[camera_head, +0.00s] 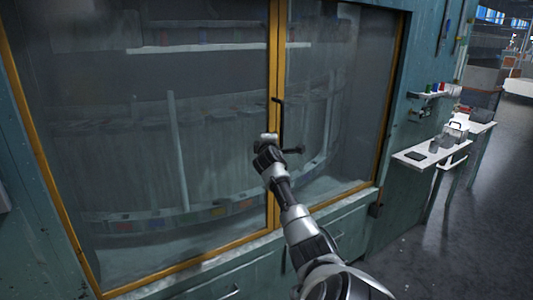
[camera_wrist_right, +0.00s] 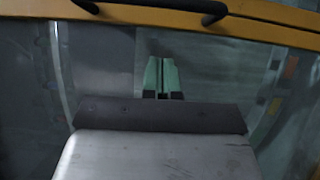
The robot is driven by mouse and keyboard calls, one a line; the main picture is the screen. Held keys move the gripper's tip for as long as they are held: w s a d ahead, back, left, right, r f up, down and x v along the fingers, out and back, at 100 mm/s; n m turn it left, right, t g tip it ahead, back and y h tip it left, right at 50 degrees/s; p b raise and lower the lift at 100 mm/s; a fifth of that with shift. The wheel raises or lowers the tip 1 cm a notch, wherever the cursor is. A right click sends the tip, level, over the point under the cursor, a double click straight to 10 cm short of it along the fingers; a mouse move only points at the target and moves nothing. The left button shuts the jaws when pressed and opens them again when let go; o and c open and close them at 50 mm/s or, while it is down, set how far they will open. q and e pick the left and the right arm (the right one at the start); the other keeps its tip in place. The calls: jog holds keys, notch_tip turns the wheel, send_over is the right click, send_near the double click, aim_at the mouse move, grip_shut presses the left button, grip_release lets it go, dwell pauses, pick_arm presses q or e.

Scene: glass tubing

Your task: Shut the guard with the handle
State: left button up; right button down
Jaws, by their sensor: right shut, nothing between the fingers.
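The guard (camera_head: 150,150) is a large glazed panel with a yellow frame on the front of a teal machine. Its black bar handle (camera_head: 281,118) stands upright on the yellow centre post. In the wrist view the handle (camera_wrist_right: 150,12) crosses the top edge, in front of the yellow frame. My right gripper (camera_wrist_right: 162,76) has pale green fingertips, shut and empty, pointing at the glass below the handle in that view. It is apart from the handle there. I cannot tell whether the guard is fully shut. My left gripper is out of view.
A second glazed pane (camera_head: 340,100) lies right of the centre post. A white side shelf (camera_head: 430,157) with small items juts out at the right. Drawers with handles (camera_head: 230,292) sit below the glass. Open floor (camera_head: 430,240) lies at the lower right.

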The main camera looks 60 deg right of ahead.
pick_arm(q)
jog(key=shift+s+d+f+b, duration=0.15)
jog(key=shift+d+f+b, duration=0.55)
jog(key=shift+b, duration=0.1)
pick_arm(e)
jog(key=s+f+v, duration=0.1)
jog(key=v, duration=0.6)
jog(key=shift+f, duration=0.1)
